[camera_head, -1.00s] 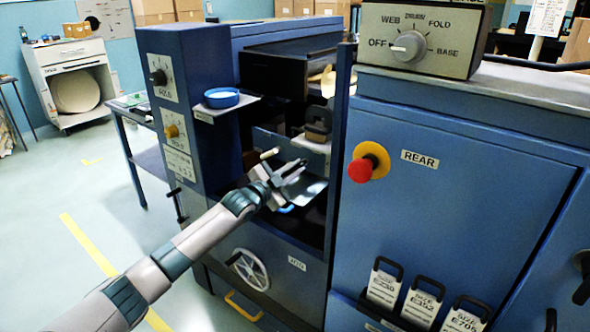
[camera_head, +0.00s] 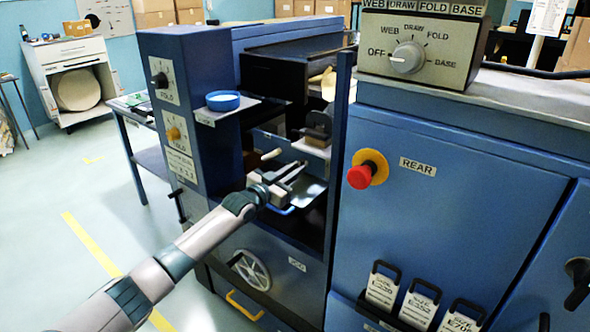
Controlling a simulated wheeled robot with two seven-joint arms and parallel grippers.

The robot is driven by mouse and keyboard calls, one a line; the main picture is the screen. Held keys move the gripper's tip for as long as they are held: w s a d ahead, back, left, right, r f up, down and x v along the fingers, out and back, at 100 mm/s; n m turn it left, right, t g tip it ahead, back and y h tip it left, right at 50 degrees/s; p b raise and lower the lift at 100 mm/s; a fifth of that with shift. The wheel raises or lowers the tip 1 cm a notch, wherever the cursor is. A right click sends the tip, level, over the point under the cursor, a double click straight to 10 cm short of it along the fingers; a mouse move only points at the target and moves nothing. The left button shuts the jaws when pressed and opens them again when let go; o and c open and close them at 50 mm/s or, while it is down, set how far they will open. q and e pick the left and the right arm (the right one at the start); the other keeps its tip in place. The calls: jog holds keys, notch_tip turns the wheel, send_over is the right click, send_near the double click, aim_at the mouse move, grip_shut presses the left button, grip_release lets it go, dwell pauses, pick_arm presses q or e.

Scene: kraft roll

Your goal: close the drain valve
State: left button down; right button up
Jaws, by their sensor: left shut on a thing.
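My left gripper (camera_head: 294,174) reaches into the open bay of the blue machine (camera_head: 225,207). Its fingers point up and to the right, above a shiny metal sheet or tray (camera_head: 308,193). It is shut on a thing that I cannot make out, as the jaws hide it. A short pale peg (camera_head: 271,154) sticks out just beyond the gripper, apart from the fingers as far as I can tell. A small blue part (camera_head: 286,211) shows just below the gripper. No part in view is clearly marked as the drain valve. My right gripper is not in view.
A blue dish (camera_head: 222,100) sits on a small shelf left of the bay. A spoked handwheel (camera_head: 251,269) is below. The right cabinet has a red stop button (camera_head: 360,177), a selector knob (camera_head: 407,57) pointing to OFF, and hanging size tags (camera_head: 420,309).

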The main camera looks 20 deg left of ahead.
pick_arm(q)
jog(key=n, duration=0.5)
jog(key=n+b, duration=0.1)
jog(key=n, duration=0.5)
jog(key=shift+w+a+f, duration=0.1)
jog(key=shift+a+f, duration=0.05)
jog(key=shift+a, duration=0.05)
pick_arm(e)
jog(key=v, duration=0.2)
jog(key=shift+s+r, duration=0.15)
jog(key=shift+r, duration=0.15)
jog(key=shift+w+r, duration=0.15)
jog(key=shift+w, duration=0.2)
pick_arm(q)
jog(key=c, duration=1.8)
grip_release()
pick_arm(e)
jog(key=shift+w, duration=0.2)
